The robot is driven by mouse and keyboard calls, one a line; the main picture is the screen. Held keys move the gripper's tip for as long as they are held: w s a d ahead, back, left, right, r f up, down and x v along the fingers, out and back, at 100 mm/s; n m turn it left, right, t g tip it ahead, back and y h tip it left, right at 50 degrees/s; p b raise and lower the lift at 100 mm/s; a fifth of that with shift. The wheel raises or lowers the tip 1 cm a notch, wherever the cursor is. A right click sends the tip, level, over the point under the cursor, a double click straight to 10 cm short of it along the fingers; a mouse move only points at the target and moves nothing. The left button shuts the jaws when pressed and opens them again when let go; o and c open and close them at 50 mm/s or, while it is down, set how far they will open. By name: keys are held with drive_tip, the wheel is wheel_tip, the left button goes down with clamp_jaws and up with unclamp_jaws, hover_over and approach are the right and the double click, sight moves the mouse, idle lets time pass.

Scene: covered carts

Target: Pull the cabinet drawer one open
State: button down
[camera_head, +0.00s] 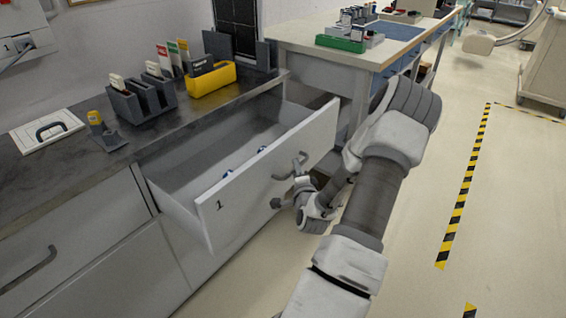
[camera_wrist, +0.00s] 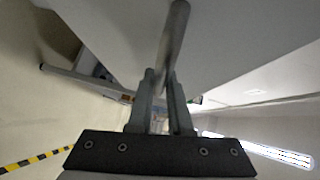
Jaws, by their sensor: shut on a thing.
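My gripper (camera_head: 288,196) is at the handle, in front of the drawer face. In the wrist view, the fingers (camera_wrist: 160,95) are closed around the lower end of the bar. The exact contact is partly hidden in the head view.
The dark counter (camera_head: 60,170) above holds a yellow bin (camera_head: 211,80) and grey file racks (camera_head: 140,100). Another closed drawer (camera_head: 75,245) is at the left. A workbench (camera_head: 320,72) stands behind the drawer. The floor (camera_head: 420,200) at the right is clear.

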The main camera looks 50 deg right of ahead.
drive_tip(key=shift+s, duration=1.45)
drive_tip(key=c, duration=0.8)
unclamp_jaws()
drive_tip(key=shift+d, duration=0.1)
drive_tip(key=shift+c, duration=0.2)
drive_tip(key=shift+s, duration=0.1)
